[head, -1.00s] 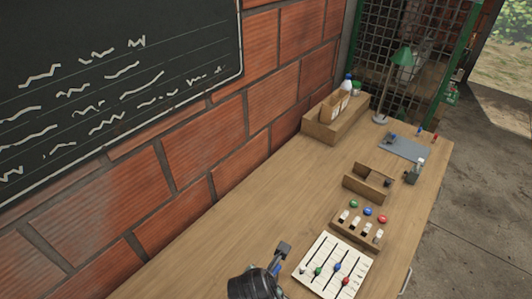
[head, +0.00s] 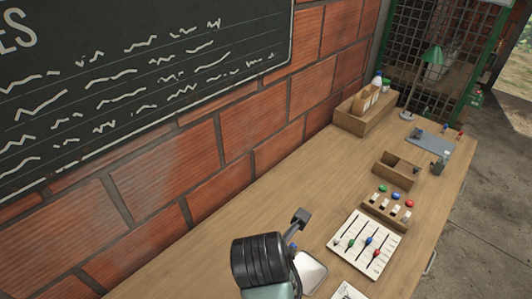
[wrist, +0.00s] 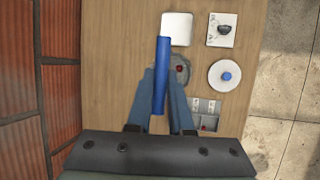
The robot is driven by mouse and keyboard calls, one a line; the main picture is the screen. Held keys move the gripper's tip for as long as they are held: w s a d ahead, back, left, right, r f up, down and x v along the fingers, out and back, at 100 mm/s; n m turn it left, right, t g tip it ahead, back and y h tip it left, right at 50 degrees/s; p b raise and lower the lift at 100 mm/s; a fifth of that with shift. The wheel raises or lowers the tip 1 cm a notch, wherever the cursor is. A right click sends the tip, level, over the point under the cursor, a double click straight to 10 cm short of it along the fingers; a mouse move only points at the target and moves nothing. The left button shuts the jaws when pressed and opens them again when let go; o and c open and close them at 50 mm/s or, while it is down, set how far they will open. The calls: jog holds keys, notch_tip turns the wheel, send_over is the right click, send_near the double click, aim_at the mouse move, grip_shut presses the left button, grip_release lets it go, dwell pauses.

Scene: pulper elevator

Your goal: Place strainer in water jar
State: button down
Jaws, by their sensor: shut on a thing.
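In the wrist view, my gripper (wrist: 160,80) is shut on a long blue rod (wrist: 162,55). The rod points away from me above the wooden table. It may be the strainer's handle, but no strainer bowl or mesh can be made out. In the head view, my dark wrist covers most of the gripper. I cannot make out a water jar in either view.
The wrist view shows a white square plate (wrist: 177,28), a knob panel (wrist: 221,30), a round disc with a blue knob (wrist: 225,76) and a slotted tray (wrist: 206,112). The head view shows a slider panel (head: 352,236) and a wooden caddy (head: 352,121). Brick wall stands left.

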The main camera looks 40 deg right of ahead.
notch_tip(320, 180, down, 18)
jog(key=p, duration=0.1)
jog(key=shift+d+r, duration=0.15)
dwell(0.3)
jog(key=shift+f, duration=0.2)
jog(key=c, duration=0.8)
grip_release()
jog(key=shift+r, duration=0.15)
jog(key=v, duration=1.2)
jog(key=shift+r, duration=0.1)
